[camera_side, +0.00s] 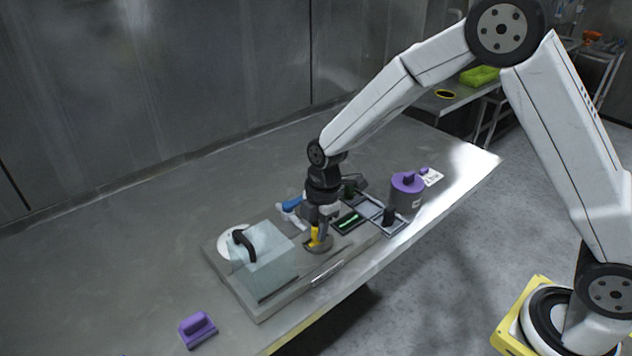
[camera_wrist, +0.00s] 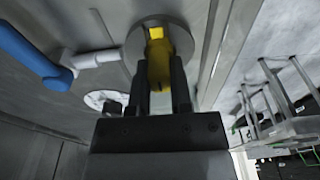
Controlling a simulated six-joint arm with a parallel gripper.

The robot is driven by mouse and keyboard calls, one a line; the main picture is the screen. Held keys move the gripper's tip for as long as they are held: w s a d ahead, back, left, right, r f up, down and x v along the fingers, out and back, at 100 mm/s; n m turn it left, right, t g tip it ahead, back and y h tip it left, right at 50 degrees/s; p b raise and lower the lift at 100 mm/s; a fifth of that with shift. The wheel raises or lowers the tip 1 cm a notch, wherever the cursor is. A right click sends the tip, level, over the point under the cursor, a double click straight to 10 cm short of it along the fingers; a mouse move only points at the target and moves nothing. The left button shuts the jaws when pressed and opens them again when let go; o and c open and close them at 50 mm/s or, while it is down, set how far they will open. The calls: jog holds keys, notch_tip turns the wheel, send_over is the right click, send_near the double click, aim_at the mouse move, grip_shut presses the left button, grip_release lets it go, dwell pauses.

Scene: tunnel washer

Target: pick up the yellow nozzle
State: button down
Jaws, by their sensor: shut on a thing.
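The yellow nozzle (camera_side: 314,238) stands at a round grey fitting (camera_side: 319,246) on the flat grey machine on the table. In the wrist view the nozzle (camera_wrist: 159,62) is between the two dark fingers, in front of the round fitting (camera_wrist: 134,50). My gripper (camera_side: 318,228) points down and is shut on the nozzle; in the wrist view the gripper (camera_wrist: 160,85) has a finger on each side of it. The fingers hide part of the nozzle. I cannot tell whether it is seated in the fitting or just above it.
A blue-handled white pipe (camera_side: 291,205) is just left of my gripper. A clear box with a black handle (camera_side: 262,257) stands in front-left. Framed trays (camera_side: 350,221) and a purple-lidded canister (camera_side: 407,190) are at right. A purple block (camera_side: 197,328) lies on open table.

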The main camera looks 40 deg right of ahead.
jog(key=shift+r, duration=0.15)
jog(key=shift+r, duration=0.85)
jog(key=s+d+r, duration=0.2)
jog(key=s+r, duration=0.9)
jog(key=s, duration=0.2)
jog(key=shift+s+d, duration=0.25)
jog(key=shift+s, duration=0.15)
jog(key=shift+w, duration=0.1)
